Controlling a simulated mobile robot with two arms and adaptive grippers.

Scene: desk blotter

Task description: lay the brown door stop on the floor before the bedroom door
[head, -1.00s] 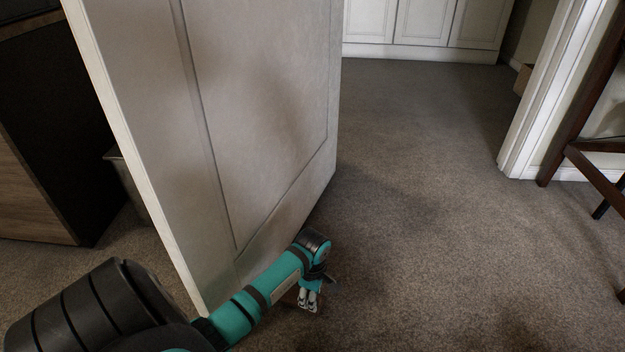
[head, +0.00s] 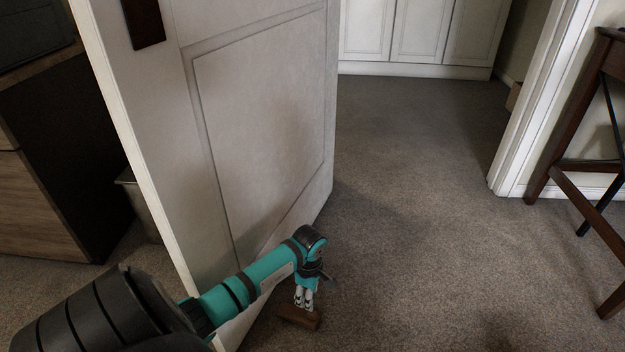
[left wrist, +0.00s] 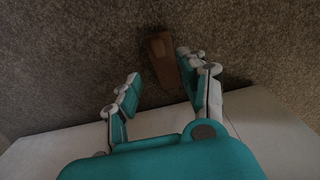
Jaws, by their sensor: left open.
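The brown door stop (head: 299,317) lies on the carpet close to the front of the white bedroom door (head: 262,130). In the left wrist view the door stop (left wrist: 161,60) shows on the carpet, partly between and beyond the fingertips. My left gripper (head: 304,304) points down right above the door stop in the head view. In the left wrist view my left gripper (left wrist: 160,66) has its fingers apart, with a gap between the left finger and the stop; the right finger is close to it. I cannot tell if it touches. My right gripper is not in view.
The door stands open, with a dark handle plate (head: 143,22) at its top left. A wooden cabinet (head: 45,190) is at the left. A dark wooden chair (head: 575,165) stands by the white door frame (head: 530,100). The carpet (head: 420,220) right of the door is clear.

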